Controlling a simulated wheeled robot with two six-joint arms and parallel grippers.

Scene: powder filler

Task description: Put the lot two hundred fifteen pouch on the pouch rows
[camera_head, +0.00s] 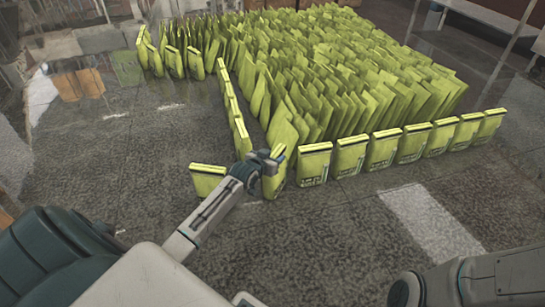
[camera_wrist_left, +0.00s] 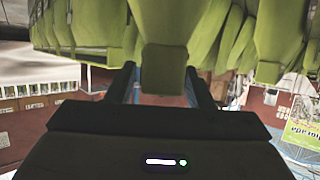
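My left gripper (camera_head: 268,160) reaches the near left corner of the pouch rows. It appears shut on a yellow-green pouch (camera_head: 275,180), which is slightly tilted and stands just left of the front row's end pouch (camera_head: 314,165). In the left wrist view a green pouch (camera_wrist_left: 164,65) shows between the two fingers (camera_wrist_left: 160,80). The pouch rows (camera_head: 330,75) are a dense block of similar pouches with a front row and a left side row. Lot numbers are too small to read. My right gripper is not in view.
Another pouch (camera_head: 207,181) stands apart on the left, partly behind my left arm. Several pouches (camera_head: 172,62) stand at the back left. The grey speckled floor (camera_head: 330,235) in front of the rows is clear. Part of my right arm shows at the bottom right.

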